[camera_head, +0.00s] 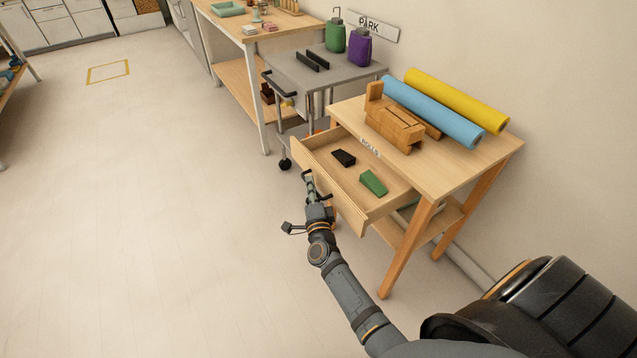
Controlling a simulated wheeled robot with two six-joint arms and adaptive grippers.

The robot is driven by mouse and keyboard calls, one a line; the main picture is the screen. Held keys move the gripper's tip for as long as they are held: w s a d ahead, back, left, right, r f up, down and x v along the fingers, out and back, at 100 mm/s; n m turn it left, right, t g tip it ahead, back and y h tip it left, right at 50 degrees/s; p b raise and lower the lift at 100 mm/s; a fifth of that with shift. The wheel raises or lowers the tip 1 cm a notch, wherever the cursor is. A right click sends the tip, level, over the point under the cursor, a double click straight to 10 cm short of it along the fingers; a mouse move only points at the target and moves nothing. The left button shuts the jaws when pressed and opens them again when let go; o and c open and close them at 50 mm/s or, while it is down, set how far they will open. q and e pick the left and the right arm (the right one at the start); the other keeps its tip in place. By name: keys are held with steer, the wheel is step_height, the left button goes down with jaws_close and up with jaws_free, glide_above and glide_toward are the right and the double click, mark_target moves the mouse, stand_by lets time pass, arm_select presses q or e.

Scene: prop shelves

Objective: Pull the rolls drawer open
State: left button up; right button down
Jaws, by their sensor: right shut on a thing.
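The rolls drawer (322,184) is a light wooden drawer in a small wooden table (455,172) and stands well out from it. A ROLLS label (370,147) is on the table edge above it. Inside the drawer lie a black block (343,158) and a green wedge-shaped block (373,183). My right gripper (309,180) is at the outer face of the drawer front, shut on its handle. The handle is mostly hidden by the gripper. My left gripper is not in view.
A blue roll (430,110), a yellow roll (457,98) and wooden blocks (394,124) lie on the table top. A grey cart (290,68) with green and purple bottles stands just behind. The floor (170,220) left of the drawer is clear.

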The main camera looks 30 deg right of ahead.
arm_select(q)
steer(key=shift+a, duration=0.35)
arm_select(e)
steer(key=shift+s+a, duration=0.1)
steer(key=shift+a, duration=0.65)
steer(key=shift+f, duration=0.1)
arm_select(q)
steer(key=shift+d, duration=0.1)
arm_select(e)
steer(key=c, duration=1.4)
jaws_free()
steer(key=v, duration=0.7)
steer(key=shift+s, duration=0.25)
steer(key=shift+f, duration=0.1)
